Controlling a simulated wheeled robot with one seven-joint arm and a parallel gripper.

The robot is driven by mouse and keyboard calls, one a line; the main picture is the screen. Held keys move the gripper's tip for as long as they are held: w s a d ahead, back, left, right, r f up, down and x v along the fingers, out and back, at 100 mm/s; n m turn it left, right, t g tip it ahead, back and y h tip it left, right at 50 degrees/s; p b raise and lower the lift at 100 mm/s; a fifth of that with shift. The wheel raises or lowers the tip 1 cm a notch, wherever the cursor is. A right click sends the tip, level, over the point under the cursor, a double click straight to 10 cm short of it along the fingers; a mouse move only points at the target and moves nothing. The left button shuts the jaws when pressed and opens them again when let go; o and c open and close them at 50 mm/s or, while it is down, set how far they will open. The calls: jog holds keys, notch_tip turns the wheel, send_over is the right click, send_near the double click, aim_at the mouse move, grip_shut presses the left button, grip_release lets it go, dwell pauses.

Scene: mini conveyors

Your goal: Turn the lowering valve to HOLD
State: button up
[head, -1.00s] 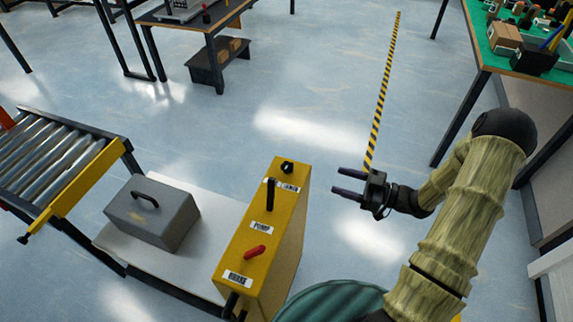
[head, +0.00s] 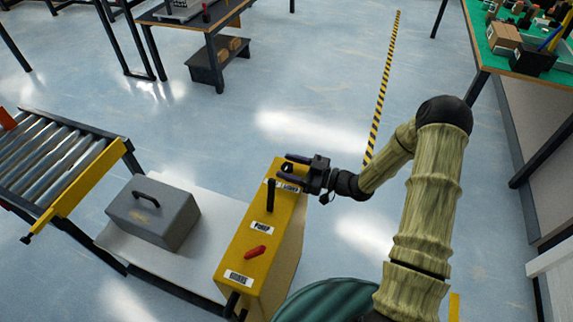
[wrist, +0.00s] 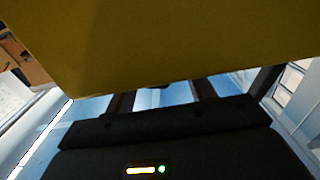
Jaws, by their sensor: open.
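A yellow console (head: 245,240) stands upright on the pale platform, with controls along its sloping top. At its far end is a small black knob (head: 287,168), which seems to be the lowering valve; its label is partly covered by my gripper and its setting cannot be read. My gripper (head: 289,167) is open at the far right of the console top, its two fingers pointing left on either side of the knob. I cannot tell whether they touch it. In the wrist view the yellow console (wrist: 160,45) fills the upper part and hides the fingertips.
A grey toolbox (head: 152,212) rests on the pale platform (head: 205,268) beside a roller conveyor (head: 50,160).

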jog(key=shift+w+a, duration=0.2)
jog(key=shift+a, duration=0.4)
jog(key=c, duration=1)
jog(key=shift+o, duration=0.2)
jog(key=shift+m+t+h, duration=0.3)
jog(key=shift+m+t, duration=0.2)
jog(key=shift+t, duration=0.1)
jog(key=m+t+h+b, duration=0.1)
jog(key=m+t+h, duration=0.1)
jog(key=m+t, duration=0.1)
jog(key=shift+t, duration=0.5)
jog(key=shift+m+t+h+b, duration=0.35)
jog(key=shift+m+t+h, duration=0.65)
jog(key=shift+t+h, duration=0.3)
jog(key=shift+d, duration=0.1)
